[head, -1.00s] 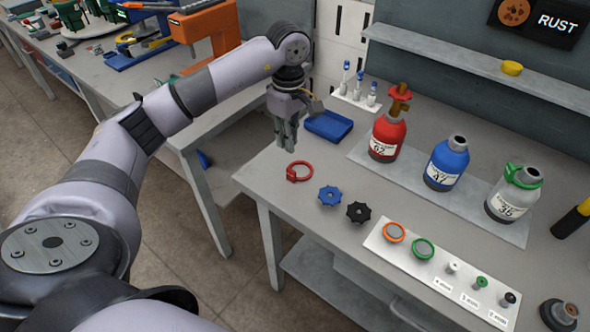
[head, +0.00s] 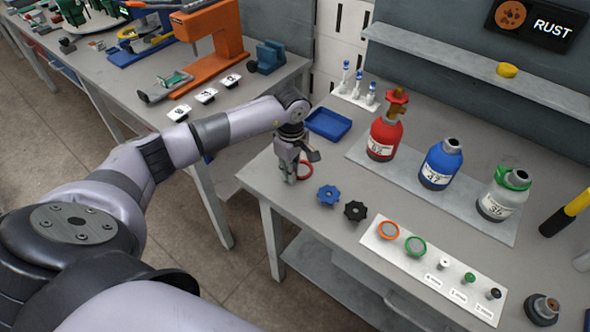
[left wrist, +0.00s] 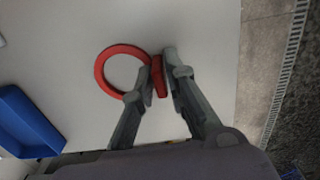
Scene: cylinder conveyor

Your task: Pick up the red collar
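The red collar (head: 306,170) lies at the left end of the workbench, partly hidden behind my left gripper (head: 289,172) in the head view. In the left wrist view the collar (left wrist: 101,70) is a ring with a small block on its side. The fingertips of my left gripper (left wrist: 164,72) are on both sides of that block and appear to touch it, with the ring to the left of the fingers. The collar looks to be at table level. My right gripper is in neither view.
A blue tray (head: 328,124) is behind the collar; it also shows in the left wrist view (left wrist: 28,125). Blue (head: 328,195) and black (head: 355,210) knobs lie to the right. Red (head: 383,139), blue (head: 440,166) and grey (head: 495,205) bottles stand farther back. The table edge is close.

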